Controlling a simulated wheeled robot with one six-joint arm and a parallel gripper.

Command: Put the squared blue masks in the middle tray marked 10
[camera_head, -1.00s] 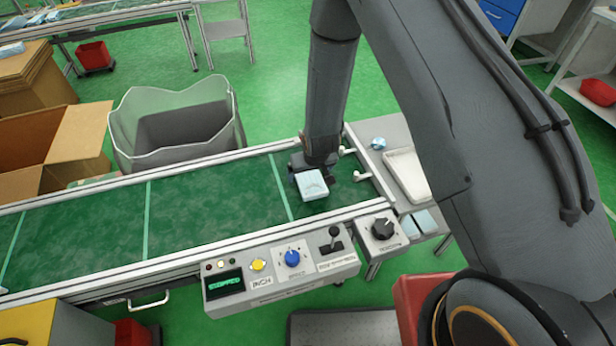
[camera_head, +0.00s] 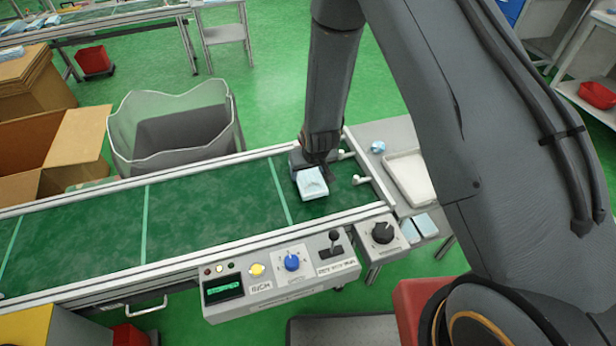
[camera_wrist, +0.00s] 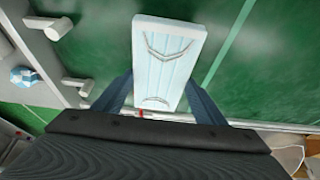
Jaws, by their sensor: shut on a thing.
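A squared light-blue mask stack (camera_head: 311,182) is at the right end of the green conveyor belt in the head view. My gripper (camera_head: 312,168) is shut on it. In the wrist view my gripper's two dark blue fingers (camera_wrist: 157,97) are on either side of the pale blue mask stack (camera_wrist: 168,55), over the green belt. I cannot tell whether the stack still touches the belt. A white tray (camera_head: 410,178) stands on the grey table right of the belt, partly hidden by my arm. No number 10 is readable.
Two light-blue packs (camera_head: 425,223) lie at the table's front. A crumpled blue mask (camera_head: 378,147) lies behind the tray's left side. The control panel (camera_head: 285,275) runs along the belt's front. A grey bin (camera_head: 175,130) and open cardboard box (camera_head: 60,145) stand behind.

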